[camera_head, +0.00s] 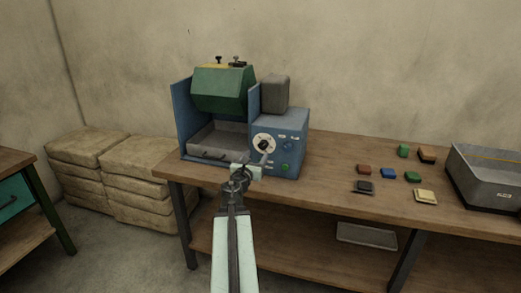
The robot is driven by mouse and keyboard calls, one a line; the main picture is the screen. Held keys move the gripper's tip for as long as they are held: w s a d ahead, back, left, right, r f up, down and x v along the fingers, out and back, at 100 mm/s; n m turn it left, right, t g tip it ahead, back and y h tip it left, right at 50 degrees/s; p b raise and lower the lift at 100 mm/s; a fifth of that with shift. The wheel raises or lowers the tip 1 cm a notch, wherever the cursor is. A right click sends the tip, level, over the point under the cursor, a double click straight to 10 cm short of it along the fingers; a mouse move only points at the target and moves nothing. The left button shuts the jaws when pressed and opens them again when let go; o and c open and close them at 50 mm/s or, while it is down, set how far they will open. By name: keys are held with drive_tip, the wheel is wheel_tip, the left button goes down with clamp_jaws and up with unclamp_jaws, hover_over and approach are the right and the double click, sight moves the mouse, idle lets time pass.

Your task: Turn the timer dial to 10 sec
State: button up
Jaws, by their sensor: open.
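The timer dial (263,145) is a dark knob on a pale round plate on the front of a blue control box (290,160). The scale marks are too small to read, so I cannot tell its setting. My gripper (265,160) is open, just in front of and slightly below the dial. I cannot tell whether a fingertip touches the dial.
A blue-sided machine with a raised green hood (222,89) and grey drawer (205,153) stands left of the box. Several small coloured blocks (388,173) and a grey bin (488,185) lie to the right on the wooden bench (335,178). Sacks (150,180) are stacked at left.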

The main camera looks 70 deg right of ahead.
sight(262, 147)
drive_tip(key=d, duration=0.7)
drive_tip(key=shift+w+d, duration=0.1)
drive_tip(key=shift+w, duration=0.05)
drive_tip(key=shift+c, duration=0.4)
clamp_jaws()
drive_tip(key=shift+m, duration=0.3)
drive_tip(key=shift+o, duration=0.4)
unclamp_jaws()
